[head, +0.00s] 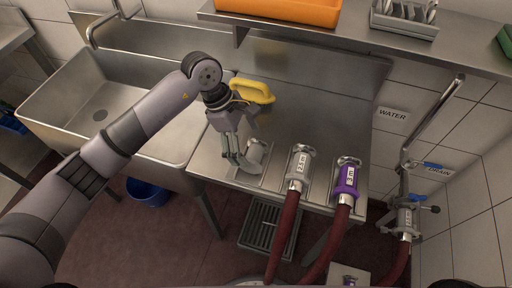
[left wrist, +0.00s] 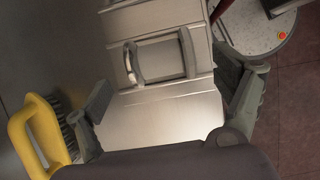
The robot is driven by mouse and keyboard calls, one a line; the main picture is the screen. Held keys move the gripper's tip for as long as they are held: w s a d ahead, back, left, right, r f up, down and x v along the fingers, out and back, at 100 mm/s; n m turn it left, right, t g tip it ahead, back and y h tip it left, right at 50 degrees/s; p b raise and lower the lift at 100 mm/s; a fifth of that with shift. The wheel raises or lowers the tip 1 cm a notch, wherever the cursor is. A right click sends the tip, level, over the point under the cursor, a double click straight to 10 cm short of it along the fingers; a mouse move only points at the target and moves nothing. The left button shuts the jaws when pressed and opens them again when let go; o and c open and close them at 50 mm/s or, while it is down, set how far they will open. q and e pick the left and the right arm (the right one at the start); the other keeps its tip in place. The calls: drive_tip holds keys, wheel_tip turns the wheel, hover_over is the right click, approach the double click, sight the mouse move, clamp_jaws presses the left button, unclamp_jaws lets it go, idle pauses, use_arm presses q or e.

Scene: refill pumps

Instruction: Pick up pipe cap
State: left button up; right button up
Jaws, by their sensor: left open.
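A silver pipe cap (head: 256,150) is at the left slot of the steel counter (head: 222,172), left of the hose ends. My left gripper (head: 240,160) points down at its left side, with its fingers open. My right gripper is not in view.
A yellow-handled brush (head: 252,91) lies behind my gripper; it also shows in the left wrist view (left wrist: 40,135). Two hose couplings, one silver (head: 299,168) and one purple-banded (head: 345,181), stand to the right. A sink (head: 100,95) is at left, a shelf (head: 350,36) above.

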sight(253, 152)
use_arm(q)
drive_tip(key=shift+s+d+f+p, duration=0.15)
drive_tip(key=shift+d+f+p, duration=0.15)
drive_tip(key=shift+f, duration=0.2)
drive_tip(key=p+x, duration=0.1)
drive_tip(key=x, duration=0.2)
drive_tip(key=shift+f+p, duration=0.3)
drive_tip(key=shift+p, duration=0.05)
drive_tip(key=shift+d+f, duration=0.15)
drive_tip(key=shift+f, duration=0.25)
drive_tip(key=shift+c, duration=0.2)
drive_tip(key=c, duration=1.3)
drive_tip(key=shift+c, duration=0.4)
drive_tip(key=shift+r, duration=0.1)
